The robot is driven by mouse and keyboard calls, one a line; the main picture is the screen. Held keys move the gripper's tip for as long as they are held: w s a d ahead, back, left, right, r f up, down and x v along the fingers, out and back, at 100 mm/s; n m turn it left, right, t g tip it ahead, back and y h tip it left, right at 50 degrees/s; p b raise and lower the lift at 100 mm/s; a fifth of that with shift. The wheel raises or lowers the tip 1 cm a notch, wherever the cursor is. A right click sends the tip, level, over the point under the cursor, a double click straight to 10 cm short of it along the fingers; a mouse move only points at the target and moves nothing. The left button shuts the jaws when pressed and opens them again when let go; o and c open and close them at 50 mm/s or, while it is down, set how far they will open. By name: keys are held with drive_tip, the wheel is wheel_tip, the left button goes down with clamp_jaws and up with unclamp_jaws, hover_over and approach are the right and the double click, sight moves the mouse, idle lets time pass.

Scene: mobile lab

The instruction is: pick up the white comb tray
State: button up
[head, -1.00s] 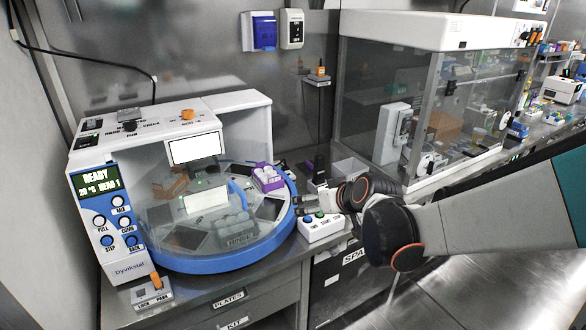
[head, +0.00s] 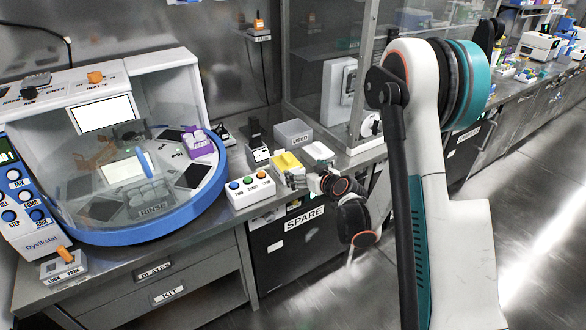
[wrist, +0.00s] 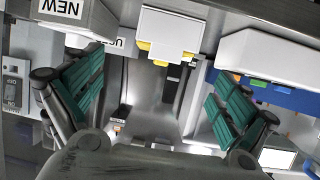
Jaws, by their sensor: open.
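In the wrist view my gripper (wrist: 155,82) is open and empty, its green-padded fingers wide apart. A white flat piece with yellow parts at its lower edge (wrist: 172,28), which looks like the comb tray, lies ahead, roughly centred above the gap between the fingers. In the head view a yellow piece (head: 287,161) shows on the bench behind my gripper (head: 296,181); the white part on it can hardly be made out. A white box-like thing (head: 318,151) stands just right of it. The fingers appear apart from the tray.
A button box (head: 250,189) stands close left of my gripper. A grey bin marked USED (head: 293,133) and a black device (head: 257,148) are behind. A white box marked NEW (wrist: 75,14) borders the tray. The round blue-rimmed machine (head: 150,232) is further left.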

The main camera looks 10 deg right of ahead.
sight(286, 164)
drive_tip(key=b+x, duration=0.2)
drive_tip(key=x, duration=0.5)
drive_tip(key=shift+w+a+f, duration=0.2)
drive_tip(key=shift+w, duration=0.05)
drive_tip(key=x, duration=0.1)
drive_tip(key=b+x, duration=0.1)
drive_tip(key=x, duration=0.1)
drive_tip(key=b+x, duration=0.1)
drive_tip(key=shift+w+a+f, duration=0.2)
drive_tip(key=shift+w+a, duration=0.05)
drive_tip(key=shift+a, duration=0.1)
drive_tip(key=shift+w, duration=0.3)
drive_tip(key=shift+c, duration=0.2)
drive_tip(key=c, duration=1.1)
